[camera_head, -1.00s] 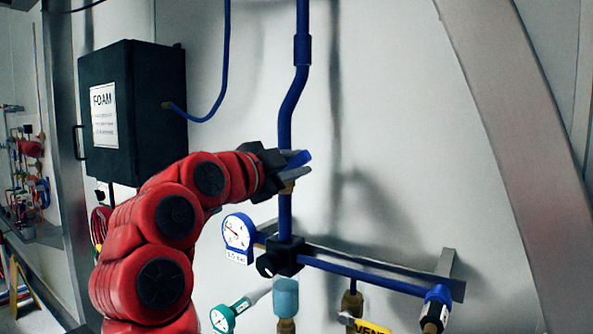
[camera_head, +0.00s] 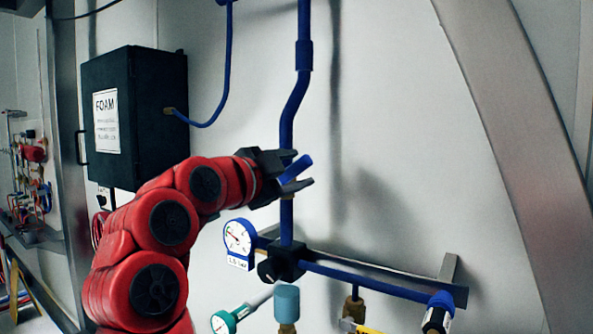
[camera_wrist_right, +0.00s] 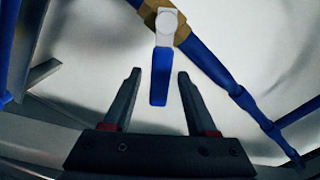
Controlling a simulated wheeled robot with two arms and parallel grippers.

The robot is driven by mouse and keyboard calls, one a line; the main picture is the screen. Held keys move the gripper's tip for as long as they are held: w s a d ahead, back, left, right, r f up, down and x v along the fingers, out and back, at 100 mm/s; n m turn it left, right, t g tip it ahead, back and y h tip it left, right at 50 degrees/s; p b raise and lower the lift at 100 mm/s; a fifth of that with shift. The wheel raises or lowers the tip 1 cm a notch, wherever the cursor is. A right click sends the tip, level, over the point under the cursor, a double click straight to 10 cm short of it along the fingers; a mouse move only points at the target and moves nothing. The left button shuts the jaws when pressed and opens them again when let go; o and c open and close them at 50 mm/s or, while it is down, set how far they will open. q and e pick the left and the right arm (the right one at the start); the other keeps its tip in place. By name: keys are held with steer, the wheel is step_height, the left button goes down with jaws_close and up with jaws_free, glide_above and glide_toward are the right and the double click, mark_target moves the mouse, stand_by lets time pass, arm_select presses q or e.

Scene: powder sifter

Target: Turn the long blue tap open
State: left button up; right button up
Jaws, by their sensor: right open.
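The long blue tap (camera_head: 296,168) is a flat blue lever on a brass valve in the vertical blue pipe (camera_head: 288,118). In the right wrist view the blue lever (camera_wrist_right: 159,77) hangs from a pale round pivot (camera_wrist_right: 166,22) on the brass body and stands at an angle to the pipe. My right gripper (camera_head: 299,168) is open, with one finger on each side of the lever's free end. In the right wrist view its fingers (camera_wrist_right: 160,73) are apart, with gaps to the lever on both sides. My left gripper is not in view.
A white-faced gauge (camera_head: 238,240), a black knob block (camera_head: 280,264) and a horizontal blue pipe (camera_head: 365,281) lie below the gripper. A green gauge (camera_head: 223,322) sits lower. A black FOAM box (camera_head: 133,110) hangs at the left.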

steer(key=b+v, duration=0.3)
steer(key=v, duration=1.3)
steer(key=shift+s+a, duration=0.25)
steer(key=shift+s, duration=0.1)
